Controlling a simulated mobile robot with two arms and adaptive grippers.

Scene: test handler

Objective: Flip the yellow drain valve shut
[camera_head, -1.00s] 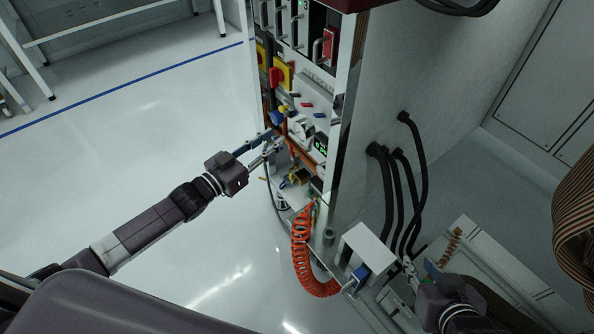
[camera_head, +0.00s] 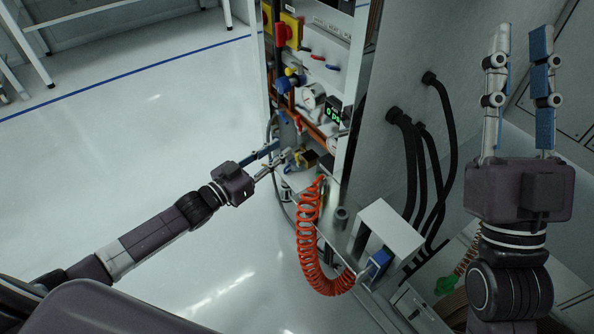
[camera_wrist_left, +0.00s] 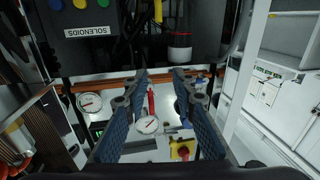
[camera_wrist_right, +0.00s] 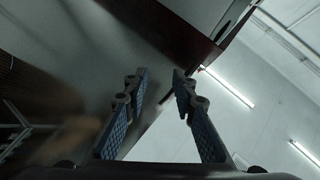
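A small yellow part (camera_head: 308,158) sits low on the cabinet's front in the head view, just past my left gripper; I cannot tell for sure that it is the drain valve or how its lever stands. A thin yellow piece (camera_wrist_left: 158,11) hangs at the top edge of the left wrist view. My left gripper (camera_head: 284,150) is open and empty, its fingers pointing at the lower panel; its open fingers also show in the left wrist view (camera_wrist_left: 159,76). My right gripper (camera_head: 522,36) is open, empty and raised with fingers up, right of the cabinet.
An orange coiled hose (camera_head: 308,240) hangs below the panel. A gauge (camera_head: 313,97), a green display (camera_head: 333,115) and a red-yellow switch (camera_head: 289,31) are above. Black cables (camera_head: 437,160) leave the cabinet side. Open floor (camera_head: 150,150) lies left.

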